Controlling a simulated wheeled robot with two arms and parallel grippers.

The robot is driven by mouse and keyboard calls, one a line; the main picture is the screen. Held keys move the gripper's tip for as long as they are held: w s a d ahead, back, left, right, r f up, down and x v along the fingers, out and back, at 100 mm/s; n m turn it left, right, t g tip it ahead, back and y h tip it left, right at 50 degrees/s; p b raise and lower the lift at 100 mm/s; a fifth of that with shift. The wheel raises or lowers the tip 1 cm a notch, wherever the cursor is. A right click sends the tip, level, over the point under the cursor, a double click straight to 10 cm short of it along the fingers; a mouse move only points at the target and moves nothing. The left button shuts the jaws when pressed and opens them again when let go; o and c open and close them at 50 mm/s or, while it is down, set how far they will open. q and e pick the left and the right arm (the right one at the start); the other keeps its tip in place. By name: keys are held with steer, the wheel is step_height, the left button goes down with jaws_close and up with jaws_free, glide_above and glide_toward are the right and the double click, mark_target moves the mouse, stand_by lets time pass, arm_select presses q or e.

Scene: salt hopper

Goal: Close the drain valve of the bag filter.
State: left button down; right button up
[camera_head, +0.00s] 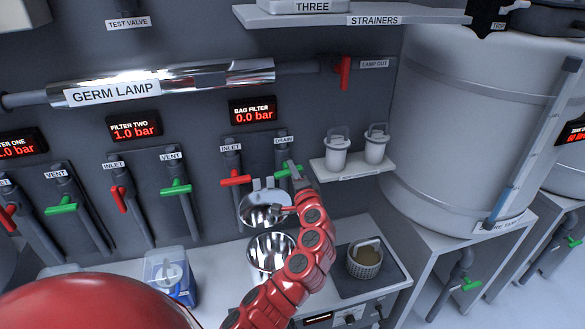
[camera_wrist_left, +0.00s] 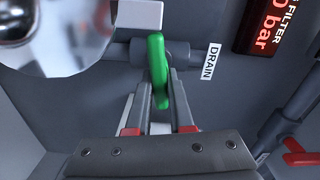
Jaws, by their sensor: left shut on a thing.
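The bag filter's DRAIN valve has a green lever handle (camera_head: 284,172) on a grey vertical pipe, under the DRAIN label. The handle appears to lie crosswise to its pipe. My left gripper (camera_head: 290,184) is at this handle, and its fingers are partly hidden in the head view. In the left wrist view the green handle (camera_wrist_left: 158,65) runs between the two fingers (camera_wrist_left: 160,100), which are shut on its end. The bag filter display (camera_head: 252,110) reads 0.0 bar. My right gripper is not in view.
The red INLET handle (camera_head: 236,180) is just left of the drain, also crosswise. A shiny open lid (camera_head: 262,208) hangs close below, above a metal vessel (camera_head: 268,252). A shelf (camera_head: 352,172) with two white strainers is to the right. A basket (camera_head: 364,262) stands lower right.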

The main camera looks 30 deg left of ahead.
arm_select(q)
steer(key=shift+f+m+p, duration=0.2)
steer(key=shift+m+p, duration=0.1)
steer(key=shift+m, duration=0.8)
steer(key=c, duration=0.8)
jaws_free()
steer(key=b+v, duration=0.4)
steer(key=v, duration=1.3)
steer(key=shift+s, duration=0.2)
